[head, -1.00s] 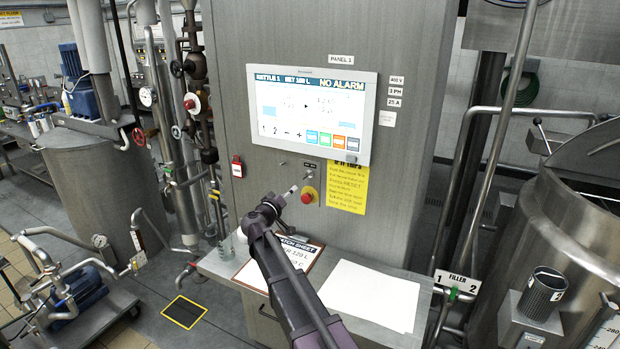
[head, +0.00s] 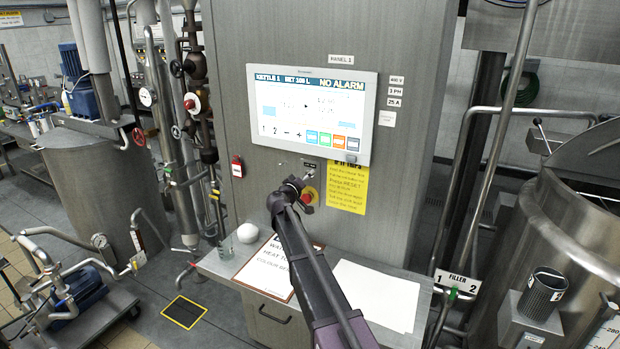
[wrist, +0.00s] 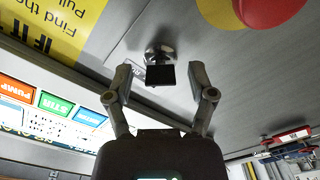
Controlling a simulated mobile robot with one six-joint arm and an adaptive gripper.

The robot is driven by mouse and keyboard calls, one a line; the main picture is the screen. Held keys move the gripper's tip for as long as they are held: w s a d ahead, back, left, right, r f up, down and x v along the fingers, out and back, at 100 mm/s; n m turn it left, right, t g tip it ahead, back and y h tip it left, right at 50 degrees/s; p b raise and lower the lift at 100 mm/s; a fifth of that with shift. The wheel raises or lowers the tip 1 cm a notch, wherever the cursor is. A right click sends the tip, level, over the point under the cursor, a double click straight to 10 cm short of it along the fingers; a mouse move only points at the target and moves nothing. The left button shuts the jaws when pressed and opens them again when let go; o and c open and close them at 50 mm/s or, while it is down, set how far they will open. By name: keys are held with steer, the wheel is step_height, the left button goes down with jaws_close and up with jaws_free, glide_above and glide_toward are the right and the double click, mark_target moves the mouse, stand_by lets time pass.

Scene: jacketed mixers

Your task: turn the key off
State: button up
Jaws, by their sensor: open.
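The key (wrist: 161,76) has a dark, flat square head and stands out from a round silver lock (wrist: 159,50) in the grey panel face, in the wrist view. My gripper (wrist: 160,84) is open, one finger on each side of the key head, with a visible gap on both sides. In the head view my gripper (head: 298,186) is at the panel under the screen, just left of the red stop button (head: 308,198). The key itself is too small or hidden there to make out.
The red stop button (wrist: 268,8) on its yellow plate is close by the lock. The touch screen (head: 312,112) is above, and a yellow notice (head: 347,187) is to the right. A shelf below holds a clipboard (head: 262,268), white paper (head: 375,294) and a white ball (head: 248,233).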

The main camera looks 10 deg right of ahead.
steer(key=shift+w+d, duration=0.25)
